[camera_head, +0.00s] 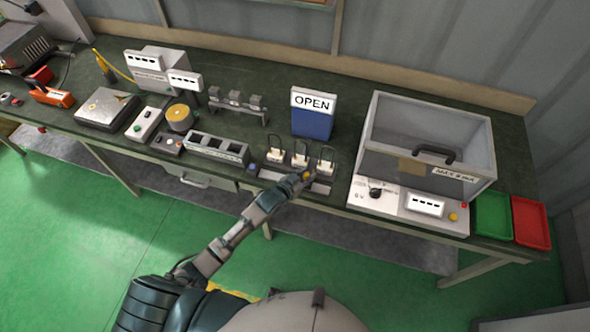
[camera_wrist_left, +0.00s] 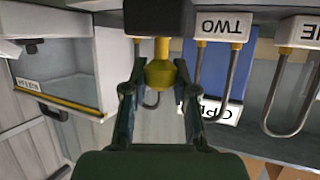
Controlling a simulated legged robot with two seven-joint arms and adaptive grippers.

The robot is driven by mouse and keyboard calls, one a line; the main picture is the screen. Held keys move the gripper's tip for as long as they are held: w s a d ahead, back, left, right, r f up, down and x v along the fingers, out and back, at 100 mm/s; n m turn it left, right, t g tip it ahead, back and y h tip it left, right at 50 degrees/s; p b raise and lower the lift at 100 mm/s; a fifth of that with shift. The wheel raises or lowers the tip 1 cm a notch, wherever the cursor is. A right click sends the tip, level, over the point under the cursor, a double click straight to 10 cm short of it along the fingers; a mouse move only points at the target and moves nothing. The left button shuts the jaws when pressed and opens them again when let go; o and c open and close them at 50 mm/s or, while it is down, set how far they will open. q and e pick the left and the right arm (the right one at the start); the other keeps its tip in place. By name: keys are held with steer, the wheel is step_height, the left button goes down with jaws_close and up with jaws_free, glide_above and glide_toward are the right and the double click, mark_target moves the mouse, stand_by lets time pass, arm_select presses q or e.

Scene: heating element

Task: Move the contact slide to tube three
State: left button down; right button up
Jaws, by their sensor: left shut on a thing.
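The contact slide is a dark block (camera_wrist_left: 158,16) with a yellow knob (camera_wrist_left: 159,74) in the left wrist view. The knob also shows in the head view (camera_head: 308,175), low between the middle and right tubes. My left gripper (camera_wrist_left: 160,82) has its fingers closed around the knob; it also shows in the head view (camera_head: 300,179). In the upside-down wrist view, tube two (camera_wrist_left: 229,75) and tube one (camera_wrist_left: 283,130) stand to the right of the knob. A third tube (camera_wrist_left: 150,105) is partly hidden behind the knob and block. My right gripper is not in view.
A blue stand with an OPEN sign (camera_head: 313,103) is behind the tubes. A clear-fronted box (camera_head: 430,140) stands to the right, with a control panel (camera_head: 405,204) before it. Green (camera_head: 493,214) and red (camera_head: 531,222) trays lie at the right end. A slotted block (camera_head: 216,148) is to the left.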

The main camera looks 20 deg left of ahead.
arm_select(q)
steer(key=d+p, duration=0.1)
steer(key=d, duration=0.4)
steer(key=shift+s+d+r, duration=0.1)
steer(key=shift+d+r, duration=0.05)
steer(key=shift+d, duration=0.2)
steer(key=shift+a, duration=0.1)
steer(key=c, duration=1.2)
jaws_free()
steer(key=o, duration=0.3)
steer(key=shift+d, duration=0.25)
steer(key=v, duration=1.1)
steer(key=shift+s+a, duration=0.25)
steer(key=shift+s, duration=0.1)
